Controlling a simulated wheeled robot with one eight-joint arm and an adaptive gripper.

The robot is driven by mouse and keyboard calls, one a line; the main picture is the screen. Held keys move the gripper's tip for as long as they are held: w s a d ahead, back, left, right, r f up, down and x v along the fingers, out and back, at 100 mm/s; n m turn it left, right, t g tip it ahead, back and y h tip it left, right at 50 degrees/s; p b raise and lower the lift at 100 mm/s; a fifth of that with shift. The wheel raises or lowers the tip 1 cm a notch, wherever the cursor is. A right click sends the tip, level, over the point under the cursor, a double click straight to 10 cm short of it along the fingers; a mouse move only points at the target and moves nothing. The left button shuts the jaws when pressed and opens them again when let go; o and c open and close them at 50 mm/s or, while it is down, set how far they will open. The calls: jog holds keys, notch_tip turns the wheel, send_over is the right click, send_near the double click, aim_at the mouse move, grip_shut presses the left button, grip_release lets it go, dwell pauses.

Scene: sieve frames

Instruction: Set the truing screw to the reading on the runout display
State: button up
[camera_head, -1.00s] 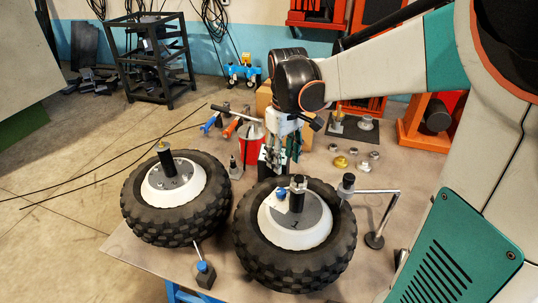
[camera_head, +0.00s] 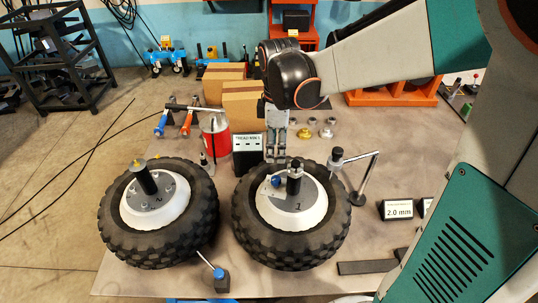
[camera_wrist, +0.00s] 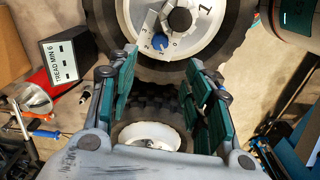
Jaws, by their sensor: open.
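A small blue knob with a pointer and scale (camera_head: 276,182) sits on the hub of the tyre marked 1 (camera_head: 245,232); I take it as the truing screw. In the wrist view the knob (camera_wrist: 160,41) is beyond the fingertips, beside a dark post. A small display (camera_head: 397,210) right of the tyre reads 2.0 mm. A second display (camera_head: 426,207) beside it is mostly hidden by my arm. My gripper (camera_head: 276,152) points down just behind the hub, apart from the knob. The wrist view shows its fingers (camera_wrist: 160,62) apart and empty.
A second wheel (camera_head: 158,203) marked 2 stands left. A black box labelled tread (camera_head: 247,155) and a red can (camera_head: 216,135) stand behind. A jointed post (camera_head: 336,155) rises close to the right of wheel 1. A dark bar (camera_head: 367,268) lies in front right.

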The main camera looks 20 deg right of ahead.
aim_at(276, 178)
notch_tip(276, 178, down, 13)
jog(key=b, duration=0.2)
jog(key=shift+r+b, duration=0.2)
jog(key=shift+b, duration=0.1)
jog(key=c, duration=1.1)
